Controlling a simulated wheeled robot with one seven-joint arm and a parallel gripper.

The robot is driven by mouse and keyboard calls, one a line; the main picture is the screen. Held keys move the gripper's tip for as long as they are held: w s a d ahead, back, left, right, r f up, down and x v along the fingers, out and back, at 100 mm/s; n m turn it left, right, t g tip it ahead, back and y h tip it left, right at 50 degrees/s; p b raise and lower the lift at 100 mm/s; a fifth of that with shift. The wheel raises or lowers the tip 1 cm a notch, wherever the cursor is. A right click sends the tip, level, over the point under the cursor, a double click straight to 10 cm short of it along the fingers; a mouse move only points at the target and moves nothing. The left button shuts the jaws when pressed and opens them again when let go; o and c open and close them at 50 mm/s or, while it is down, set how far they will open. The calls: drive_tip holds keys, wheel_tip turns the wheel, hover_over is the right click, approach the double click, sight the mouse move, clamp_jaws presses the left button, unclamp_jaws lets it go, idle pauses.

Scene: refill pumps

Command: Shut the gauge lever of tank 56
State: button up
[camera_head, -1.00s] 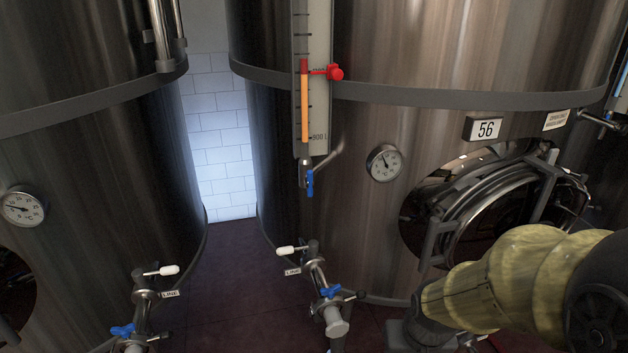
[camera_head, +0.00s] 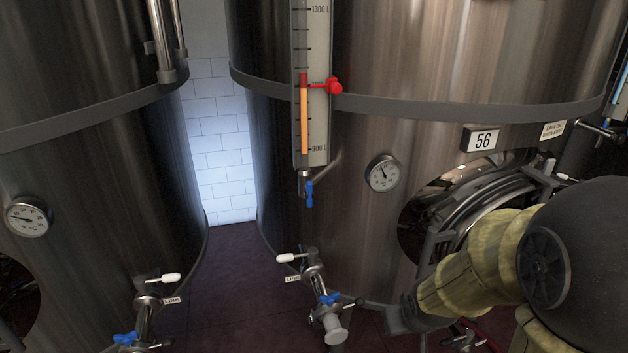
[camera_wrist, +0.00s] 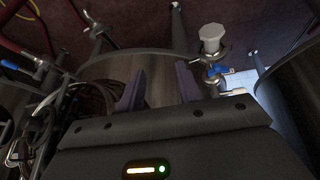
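Tank 56 (camera_head: 400,60) is the large steel tank at the middle and right of the head view, with number plate "56" (camera_head: 482,139). Its level gauge (camera_head: 318,90) stands upright on the front left, with an orange-red column and a red marker (camera_head: 334,86). The small blue gauge lever (camera_head: 309,193) is at the gauge's foot by a short pipe, its handle hanging down. My gripper is outside the head view; only my arm shows at lower right. In the wrist view, my gripper (camera_wrist: 158,85) has its fingers apart and nothing between them. The gauge lever is not recognizable there.
A dial thermometer (camera_head: 383,173) sits right of the gauge. Below is an outlet valve with a blue handle (camera_head: 329,299) and a white-handled tap (camera_head: 291,257). Another tank (camera_head: 90,190) stands left, with a floor gap between. A round manhole (camera_head: 470,210) is beside my arm.

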sight(309, 195)
drive_tip(key=w+a+r+n+t+y+p, duration=0.2)
drive_tip(key=w+r+n+t+y+p, duration=0.4)
drive_tip(key=w+r, duration=0.4)
drive_tip(key=a+r+n+y+p, duration=0.2)
drive_tip(key=a+r+y+p, duration=0.1)
drive_tip(key=r+y+p, duration=0.3)
wheel_tip(309, 195, up, 3)
drive_tip(key=shift+s+a+r+t+y, duration=0.15)
drive_tip(key=shift+a+t+y, duration=0.15)
drive_tip(key=shift+y, duration=0.8)
drive_tip(key=p+x, duration=0.5)
drive_tip(key=x, duration=1.2)
drive_tip(key=shift+a, duration=0.1)
drive_tip(key=shift+c, duration=0.2)
clamp_jaws()
